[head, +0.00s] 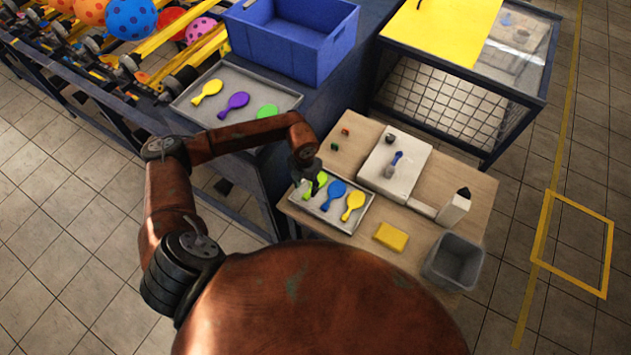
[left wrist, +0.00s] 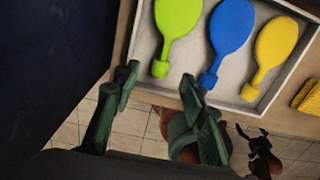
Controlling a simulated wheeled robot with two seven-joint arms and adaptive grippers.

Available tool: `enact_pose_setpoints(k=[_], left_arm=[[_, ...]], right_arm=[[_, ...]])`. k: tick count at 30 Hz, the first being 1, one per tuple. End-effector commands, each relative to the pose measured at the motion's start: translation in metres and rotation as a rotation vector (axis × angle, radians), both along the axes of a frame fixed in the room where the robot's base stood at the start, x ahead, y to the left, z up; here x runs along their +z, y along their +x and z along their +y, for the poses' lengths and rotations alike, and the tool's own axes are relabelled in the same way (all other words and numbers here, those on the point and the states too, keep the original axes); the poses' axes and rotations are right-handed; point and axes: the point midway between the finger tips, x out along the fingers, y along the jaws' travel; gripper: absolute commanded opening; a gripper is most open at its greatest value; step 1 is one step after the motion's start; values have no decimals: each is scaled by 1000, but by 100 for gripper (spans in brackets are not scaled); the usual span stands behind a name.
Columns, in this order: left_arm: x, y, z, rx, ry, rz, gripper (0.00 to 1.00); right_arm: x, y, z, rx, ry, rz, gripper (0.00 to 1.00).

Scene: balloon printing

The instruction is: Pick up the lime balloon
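The lime balloon (head: 318,184) lies flat on a grey tray (head: 343,224) on the wooden table, left of a blue one (head: 334,194) and a yellow one (head: 353,205). In the left wrist view the lime balloon (left wrist: 178,24) shows with its neck pointing down toward my gripper. My left gripper (head: 310,182) is at the tray's left edge, close to the lime balloon and partly covering it. In the left wrist view my left gripper (left wrist: 158,80) has its fingers apart with nothing between them.
A second tray with balloons (head: 285,98) and a blue crate (head: 292,38) stand at the back left.

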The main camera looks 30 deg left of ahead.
Motion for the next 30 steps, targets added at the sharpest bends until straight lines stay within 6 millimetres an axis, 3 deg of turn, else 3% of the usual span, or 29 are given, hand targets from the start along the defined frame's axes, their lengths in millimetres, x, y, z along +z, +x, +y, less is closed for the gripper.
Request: enact_pose_setpoints(k=[5,12,19,30], left_arm=[[-14,-5,-1,-1,-2,2,39],[-48,-9,0,1,-3,1,39],[-51,-8,1,2,-1,-1,39],[-51,-9,1,3,-2,-1,14]], right_arm=[[7,-17,-1,-5,-1,21,96],[16,3,0,0,0,-5,96],[16,13,0,3,1,-18,96],[15,1,0,0,-1,-2,96]])
